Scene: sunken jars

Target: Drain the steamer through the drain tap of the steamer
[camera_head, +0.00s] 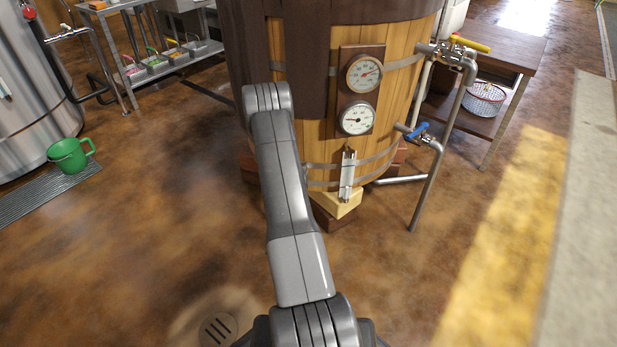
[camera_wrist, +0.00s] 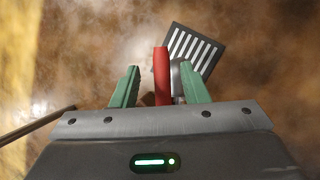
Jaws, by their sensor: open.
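The steamer appears to be the large wooden vat (camera_head: 397,95) in the head view, with metal bands and two round gauges on its front. In the wrist view my gripper (camera_wrist: 160,80) has two green fingers, spread apart. A red lever (camera_wrist: 161,72) stands between them, with a gap on each side, nearer the right finger. Beside the lever is a small grey metal part (camera_wrist: 177,78), partly hidden by the right finger. They look like a tap handle and its body. In the head view my gripper is hidden beyond my arm, and no red lever shows at the vat.
A slotted floor grate (camera_wrist: 194,47) lies beyond the lever. Pipes with a yellow-handled valve (camera_head: 470,43) and a blue-handled valve (camera_head: 419,131) stand right of the vat. A green jug (camera_head: 70,155) is at left, a wooden table (camera_head: 505,48) at right. The floor in front is clear.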

